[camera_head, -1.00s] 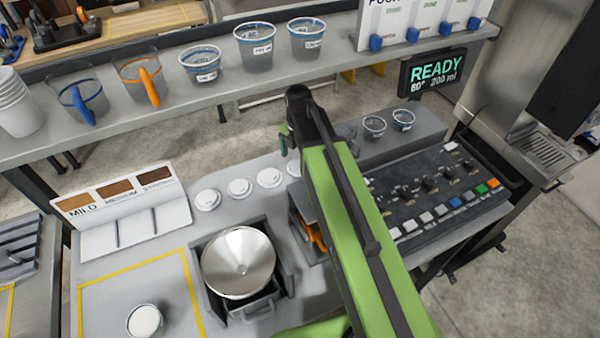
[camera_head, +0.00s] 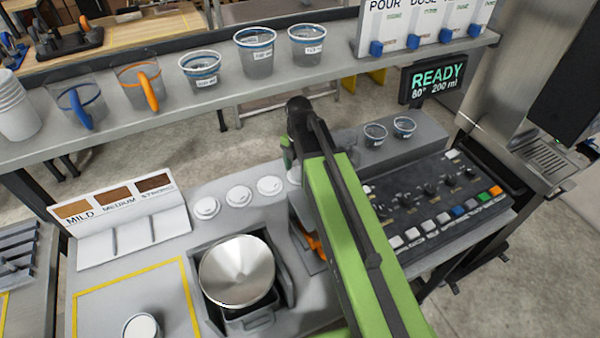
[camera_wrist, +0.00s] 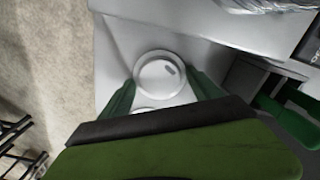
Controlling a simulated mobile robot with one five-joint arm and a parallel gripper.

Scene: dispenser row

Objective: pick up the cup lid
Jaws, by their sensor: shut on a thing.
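A round white cup lid (camera_wrist: 159,76) with a small grey mark sits between the two green fingers of my gripper (camera_wrist: 161,82) in the wrist view. The fingers are shut on its sides. I cannot tell whether it is clear of the surface below. Part of another white lid (camera_wrist: 143,110) shows nearer the gripper body. In the head view a row of white lids (camera_head: 238,196) lies on the grey counter left of my green arm. The arm hides most of the gripper and the held lid there.
A button panel (camera_head: 440,200) and two small cups (camera_head: 375,134) are right of my arm. A shelf (camera_head: 210,100) with several cups runs behind. A roast sign (camera_head: 115,205) stands at left.

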